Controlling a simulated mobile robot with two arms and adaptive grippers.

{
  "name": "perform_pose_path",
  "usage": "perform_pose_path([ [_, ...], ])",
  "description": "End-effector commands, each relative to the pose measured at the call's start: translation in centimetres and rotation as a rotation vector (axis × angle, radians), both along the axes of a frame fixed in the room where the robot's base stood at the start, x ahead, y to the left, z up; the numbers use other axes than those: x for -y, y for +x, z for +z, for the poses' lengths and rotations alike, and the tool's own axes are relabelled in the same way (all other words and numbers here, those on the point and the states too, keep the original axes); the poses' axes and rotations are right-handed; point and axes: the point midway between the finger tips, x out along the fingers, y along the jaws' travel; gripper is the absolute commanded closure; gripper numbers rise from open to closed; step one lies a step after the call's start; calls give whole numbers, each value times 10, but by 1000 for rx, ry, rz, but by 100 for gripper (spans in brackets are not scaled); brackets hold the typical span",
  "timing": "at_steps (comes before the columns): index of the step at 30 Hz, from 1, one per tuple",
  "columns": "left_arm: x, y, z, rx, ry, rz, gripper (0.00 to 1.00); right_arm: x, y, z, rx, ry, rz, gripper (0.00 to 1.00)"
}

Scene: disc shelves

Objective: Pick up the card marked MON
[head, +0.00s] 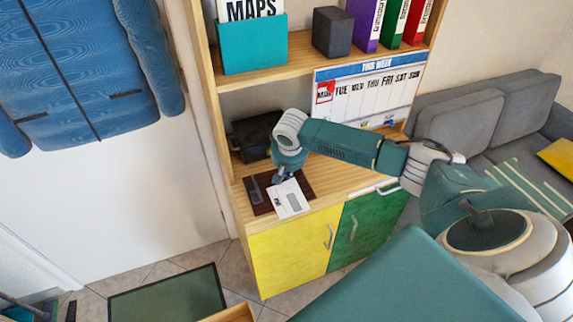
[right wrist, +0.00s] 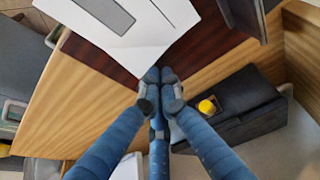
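The weekly board (head: 342,112) headed THIS WEEK leans upright at the back of the cabinet top. A small red and white card (head: 325,92), tilted, sits at its left end beside TUE; its lettering is too small to read surely, but it is in the MON place. My right gripper (head: 284,177) points down over the dark mat, in front of and below the board, apart from that card. In the right wrist view its blue fingertips (right wrist: 160,85) are together at the edge of a white envelope (right wrist: 135,25), with no card between them. My left gripper is out of view.
The envelope and a dark slab (head: 253,190) lie on the brown mat (head: 262,207). A black device (head: 254,137) stands behind at the left. Above is a shelf (head: 290,68) with binders and a MAPS box (head: 253,48). Bare wood lies right of the mat.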

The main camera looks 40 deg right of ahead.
Motion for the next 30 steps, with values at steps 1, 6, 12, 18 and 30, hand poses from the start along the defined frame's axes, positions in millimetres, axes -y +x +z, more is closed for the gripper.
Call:
perform_pose_path([
  [1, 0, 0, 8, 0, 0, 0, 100, -2, -4, 3, -3, 1, 0, 100],
  [6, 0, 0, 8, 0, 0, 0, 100, -3, -5, 0, 2, 2, -1, 100],
  [12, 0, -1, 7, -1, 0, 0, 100, -3, -5, 0, 1, 2, -1, 100],
  [18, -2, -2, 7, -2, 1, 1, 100, -5, -8, 12, 3, 2, 0, 100],
  [30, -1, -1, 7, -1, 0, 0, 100, -17, -31, 87, 4, 0, 1, 100],
])
